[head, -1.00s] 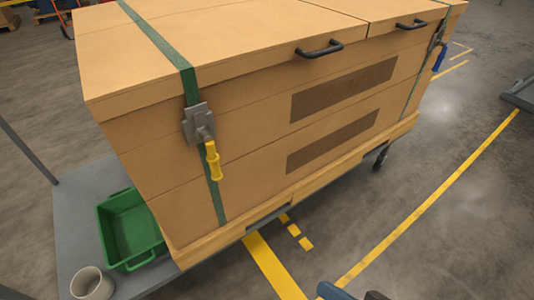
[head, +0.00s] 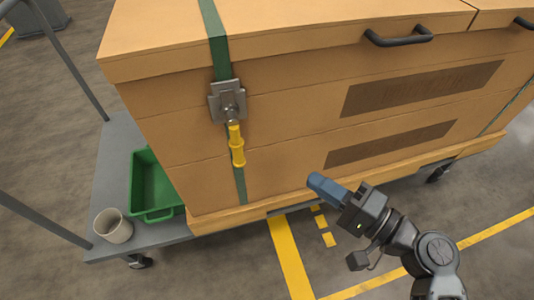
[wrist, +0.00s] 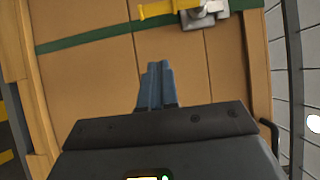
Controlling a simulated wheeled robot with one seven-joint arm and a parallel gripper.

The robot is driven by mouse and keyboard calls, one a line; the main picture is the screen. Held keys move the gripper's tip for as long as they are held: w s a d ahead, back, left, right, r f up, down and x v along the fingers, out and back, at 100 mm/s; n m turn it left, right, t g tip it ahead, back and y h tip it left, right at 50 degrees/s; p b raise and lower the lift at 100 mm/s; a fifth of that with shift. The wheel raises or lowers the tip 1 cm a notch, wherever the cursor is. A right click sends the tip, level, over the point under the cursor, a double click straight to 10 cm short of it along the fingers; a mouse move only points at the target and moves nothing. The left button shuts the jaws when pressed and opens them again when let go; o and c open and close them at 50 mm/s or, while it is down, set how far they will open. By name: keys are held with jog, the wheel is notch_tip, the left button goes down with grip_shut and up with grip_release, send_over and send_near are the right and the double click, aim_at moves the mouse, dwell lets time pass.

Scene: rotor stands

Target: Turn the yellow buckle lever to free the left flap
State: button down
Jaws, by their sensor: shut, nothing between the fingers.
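The yellow buckle lever (head: 236,146) hangs down from a grey metal buckle (head: 228,101) on the green strap (head: 217,45) at the crate's left front. In the wrist view the lever (wrist: 157,9) and the buckle (wrist: 205,12) show at the top edge. The left flap (head: 290,22) is the wooden lid section with a black handle; the strap crosses it and it lies flat. My gripper (head: 316,182) is shut and empty, its blue fingers to the right of and a little below the lever, apart from it. In the wrist view its fingers (wrist: 157,68) point toward the strap.
The wooden crate (head: 290,150) stands on a grey cart (head: 115,170). A green bin (head: 150,185) and a beige cup (head: 113,225) sit on the cart's left end. Grey cart rails rise at the left. The floor in front is clear, with yellow lines.

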aim_at(235, 137)
jog(key=s+a+p+x, duration=0.2)
jog(key=x, duration=1)
jog(key=shift+a, duration=0.25)
jog(key=shift+w+f, duration=0.15)
